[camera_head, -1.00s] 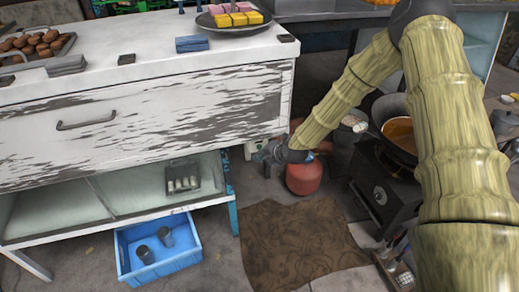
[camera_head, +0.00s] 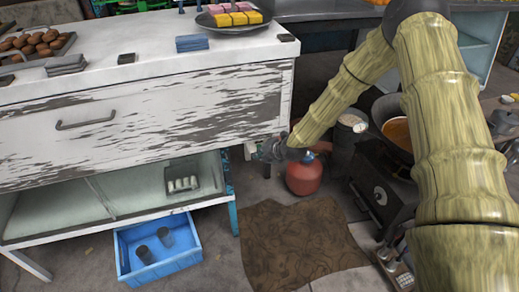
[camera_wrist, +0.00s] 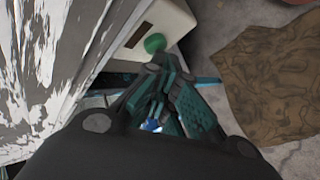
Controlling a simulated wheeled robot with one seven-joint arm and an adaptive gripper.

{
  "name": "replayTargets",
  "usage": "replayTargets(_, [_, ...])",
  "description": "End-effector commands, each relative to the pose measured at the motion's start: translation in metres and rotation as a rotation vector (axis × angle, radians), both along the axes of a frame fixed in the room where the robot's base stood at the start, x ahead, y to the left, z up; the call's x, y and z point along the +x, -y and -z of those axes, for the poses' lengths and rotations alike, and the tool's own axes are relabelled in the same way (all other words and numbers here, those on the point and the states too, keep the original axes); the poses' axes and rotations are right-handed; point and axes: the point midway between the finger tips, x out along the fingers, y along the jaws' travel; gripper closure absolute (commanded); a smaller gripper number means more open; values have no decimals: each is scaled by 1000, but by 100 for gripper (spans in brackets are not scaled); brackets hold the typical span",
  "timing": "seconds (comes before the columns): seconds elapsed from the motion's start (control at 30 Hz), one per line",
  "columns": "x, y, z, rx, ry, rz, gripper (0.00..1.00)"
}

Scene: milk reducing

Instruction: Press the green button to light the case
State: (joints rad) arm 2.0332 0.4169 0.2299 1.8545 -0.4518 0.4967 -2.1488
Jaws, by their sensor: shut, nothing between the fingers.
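The green button (camera_wrist: 155,43) is round and sits on a pale box (camera_wrist: 168,22) in the wrist view, beside the white case's peeling side. My gripper (camera_wrist: 160,68) is shut and empty. Its tips show just below the button in that view; I cannot tell whether they touch it. In the head view my gripper (camera_head: 262,152) is at the right end of the white case (camera_head: 150,118), low by its corner, and the button is hidden there. The case has a drawer front and a pale open shelf below.
A red gas cylinder (camera_head: 304,176) stands right beside my wrist. A stove with a pan of orange liquid (camera_head: 398,132) is to the right. A brown mat (camera_head: 300,245) lies on the floor. A blue crate (camera_head: 190,257) with dark cups is under the shelf.

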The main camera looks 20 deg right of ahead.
Motion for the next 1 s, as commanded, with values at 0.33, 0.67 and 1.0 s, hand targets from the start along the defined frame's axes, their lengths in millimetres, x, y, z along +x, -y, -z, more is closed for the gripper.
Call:
replayTargets(0.33, [2, 0, 0, 0, 0, 0, 100])
replayTargets(0.67, [-8, 0, -1, -1, 0, -2, 100])
replayTargets(1.0, [-11, 0, 0, 0, 0, 0, 100])
